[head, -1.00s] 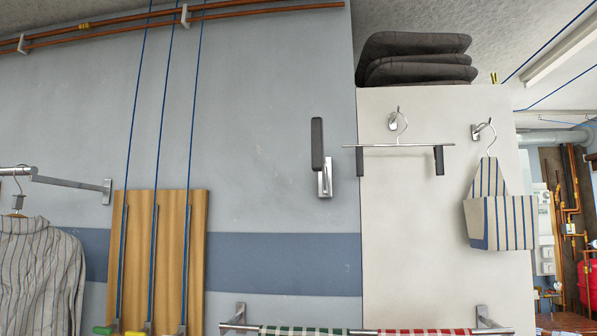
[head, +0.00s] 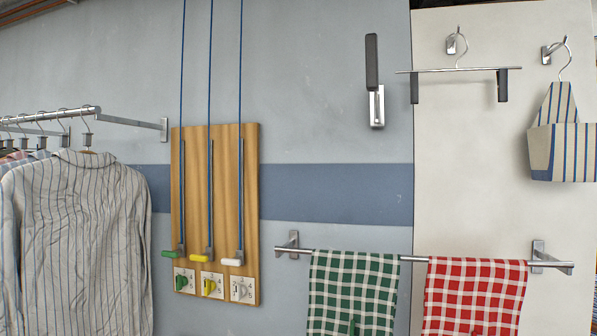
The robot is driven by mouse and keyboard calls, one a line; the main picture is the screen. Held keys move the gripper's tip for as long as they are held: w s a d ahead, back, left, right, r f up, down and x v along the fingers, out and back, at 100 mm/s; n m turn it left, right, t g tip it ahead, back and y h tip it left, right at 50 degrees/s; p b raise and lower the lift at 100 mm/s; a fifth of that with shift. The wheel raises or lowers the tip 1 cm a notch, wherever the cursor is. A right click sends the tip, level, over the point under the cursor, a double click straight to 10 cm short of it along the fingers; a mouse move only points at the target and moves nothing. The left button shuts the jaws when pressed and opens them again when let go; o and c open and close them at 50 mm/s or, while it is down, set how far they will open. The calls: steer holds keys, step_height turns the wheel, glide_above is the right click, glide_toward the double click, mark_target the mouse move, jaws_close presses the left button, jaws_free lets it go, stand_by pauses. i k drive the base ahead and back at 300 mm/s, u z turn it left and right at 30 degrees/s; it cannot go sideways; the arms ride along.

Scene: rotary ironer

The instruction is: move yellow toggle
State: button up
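The yellow toggle (head: 201,257) hangs at the lower end of the middle blue cord on a wooden board (head: 250,190), in the head view. A green toggle (head: 171,253) is to its left and a white toggle (head: 232,262) to its right, all at about the same height near the bottom of their slots. Below each is a small white plate; the plate under the yellow toggle carries a yellow hook-like mark (head: 211,286). My gripper is not in view.
Striped shirts (head: 80,230) hang on a rail (head: 60,113) left of the board. A towel bar (head: 412,258) with green (head: 352,290) and red checked towels (head: 474,295) is to the right. A clip hanger (head: 460,70) and striped bag (head: 562,150) hang higher up.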

mark_target(204, 256)
steer(key=k, duration=1.25)
steer(key=u, duration=0.45)
steer(key=i, duration=0.7)
steer(key=u, duration=0.4)
steer(key=i, duration=1.65)
steer(key=z, duration=0.6)
steer(key=k, duration=0.75)
steer(key=z, duration=0.15)
